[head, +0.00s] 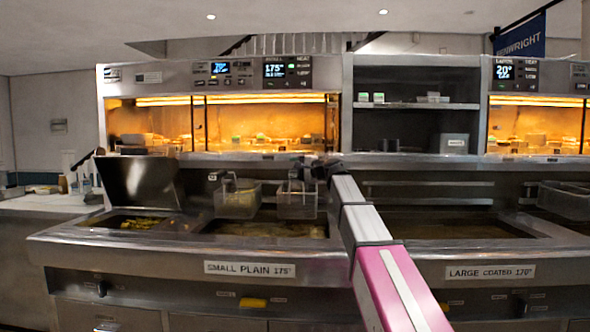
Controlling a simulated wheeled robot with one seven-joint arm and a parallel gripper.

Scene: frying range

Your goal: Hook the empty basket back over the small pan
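The small pan (270,230) is an oil well set in the steel range, above the label "SMALL PLAIN 175°". Two wire baskets are at its back. The left basket (237,200) appears to hang at the back rail. The right basket (297,201) is above the pan's back part and looks empty, though its inside is hard to see. My gripper (312,168) is at the far end of my arm, close above and beside the right basket. It is small and dark here, so its fingers and any hold on the basket's handle cannot be made out.
A bay with yellow fried pieces (140,223) is left of the pan, with a raised steel panel (140,183) behind. The large pan (440,229) is right of my arm, with another basket (566,199) at far right. Lit warming cabinets (265,125) stand behind.

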